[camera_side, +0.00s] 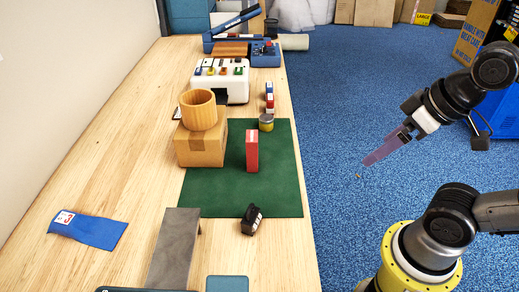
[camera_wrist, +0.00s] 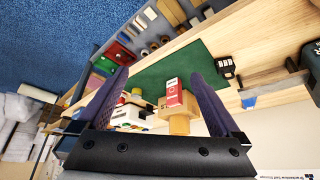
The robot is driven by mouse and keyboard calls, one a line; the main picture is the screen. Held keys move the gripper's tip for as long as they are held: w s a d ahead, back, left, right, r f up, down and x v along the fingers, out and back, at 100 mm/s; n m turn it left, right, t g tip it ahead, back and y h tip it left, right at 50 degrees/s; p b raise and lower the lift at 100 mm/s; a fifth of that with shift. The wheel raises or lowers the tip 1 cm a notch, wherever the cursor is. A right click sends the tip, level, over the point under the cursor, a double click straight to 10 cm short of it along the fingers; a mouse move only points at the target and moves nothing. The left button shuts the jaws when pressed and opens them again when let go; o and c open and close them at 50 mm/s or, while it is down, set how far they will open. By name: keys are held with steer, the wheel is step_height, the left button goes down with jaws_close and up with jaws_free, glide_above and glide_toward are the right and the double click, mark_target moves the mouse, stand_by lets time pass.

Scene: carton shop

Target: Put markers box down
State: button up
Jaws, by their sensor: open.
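The markers box is most likely the narrow red box (camera_side: 252,152). It stands upright on the green mat (camera_side: 275,190), right of the cardboard carton, with nothing holding it. In the wrist view the red and white box (camera_wrist: 174,94) shows between the fingers but farther away. My gripper (camera_side: 368,161) is off the right side of the bench, over the blue floor in the side view, well apart from the box. Its two purple fingers (camera_wrist: 160,78) are spread wide in the wrist view, with nothing held.
A carton (camera_side: 203,149) with a wooden cup (camera_side: 198,110) on top stands left of the box. A small tin (camera_side: 266,122) is behind it, and a black-topped object (camera_side: 252,219) sits at the mat's front edge.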

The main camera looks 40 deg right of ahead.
steer(key=w+a+m+g+y, duration=0.3)
steer(key=a+m+g+y, duration=0.3)
steer(key=a+y, duration=0.6)
steer(key=w+a+m+t+y, duration=0.2)
steer(key=w+m, duration=0.3)
steer(key=w, duration=0.1)
steer(key=w+d+f+m+t+y, duration=0.2)
steer(key=w+d+f+m+t, duration=0.2)
steer(key=w+d+m+t, duration=0.45)
steer(key=m+t+h, duration=0.3)
steer(key=m, duration=0.5)
glide_toward(252, 151)
steer(key=shift+w+d+f+n, duration=0.15)
steer(key=shift+w+d, duration=0.2)
steer(key=shift+d, duration=0.2)
steer(key=shift+w+d+f+n, duration=0.15)
steer(key=shift+w+d, duration=0.15)
steer(key=shift+d, duration=0.2)
steer(key=x, duration=1.3)
steer(key=shift+w+a+f, duration=0.2)
steer(key=shift+w, duration=0.1)
jaws_close()
